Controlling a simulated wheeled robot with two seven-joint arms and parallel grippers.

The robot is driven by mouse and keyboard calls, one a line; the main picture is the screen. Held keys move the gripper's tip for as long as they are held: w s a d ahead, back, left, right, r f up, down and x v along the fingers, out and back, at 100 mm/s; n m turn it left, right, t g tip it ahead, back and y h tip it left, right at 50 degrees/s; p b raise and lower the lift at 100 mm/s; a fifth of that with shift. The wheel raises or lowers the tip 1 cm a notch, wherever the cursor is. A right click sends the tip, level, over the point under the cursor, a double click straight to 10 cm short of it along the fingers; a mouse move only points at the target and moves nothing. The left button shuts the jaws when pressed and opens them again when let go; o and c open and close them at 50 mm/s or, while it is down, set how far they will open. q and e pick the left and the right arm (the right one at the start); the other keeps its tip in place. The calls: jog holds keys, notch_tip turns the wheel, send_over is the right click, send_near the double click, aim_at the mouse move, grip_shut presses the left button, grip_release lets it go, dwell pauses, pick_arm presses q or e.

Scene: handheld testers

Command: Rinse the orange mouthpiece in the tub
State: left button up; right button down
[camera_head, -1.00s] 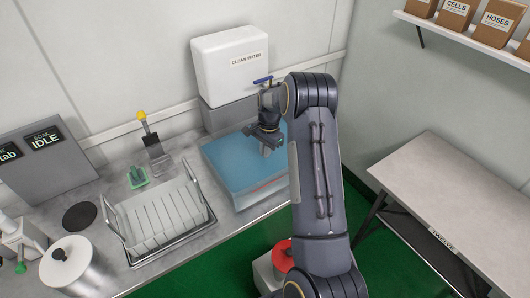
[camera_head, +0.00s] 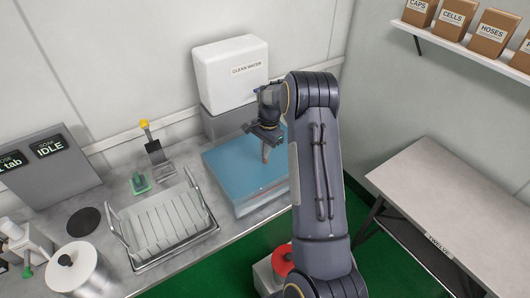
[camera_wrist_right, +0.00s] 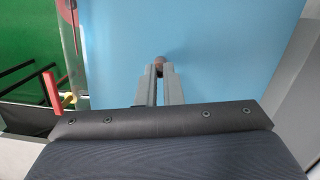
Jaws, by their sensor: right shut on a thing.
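The tub (camera_head: 222,166) stands on the counter below the clean water tank and is filled with blue water. My right gripper (camera_head: 265,143) points down over the tub. It is shut on the orange mouthpiece (camera_head: 266,155), a small dull orange piece below the fingertips. In the right wrist view the mouthpiece (camera_wrist_right: 160,62) shows as a small brownish end between the fingertips (camera_wrist_right: 160,72), against the blue water. I cannot tell whether its lower end touches the water. My left gripper is not in view.
A white clean water tank (camera_head: 229,72) with a blue tap stands behind the tub. A wire drying rack (camera_head: 163,222) is left of it. A yellow-topped stand (camera_head: 153,145), a green-based item (camera_head: 139,183) and a steel pot (camera_head: 75,268) stand further left. A bare side table (camera_head: 440,185) is at the right.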

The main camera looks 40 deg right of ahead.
notch_tip(320, 180, up, 10)
jog(key=p, duration=0.5)
jog(key=shift+f+p, duration=0.25)
jog(key=shift+p, duration=0.15)
dwell(0.5)
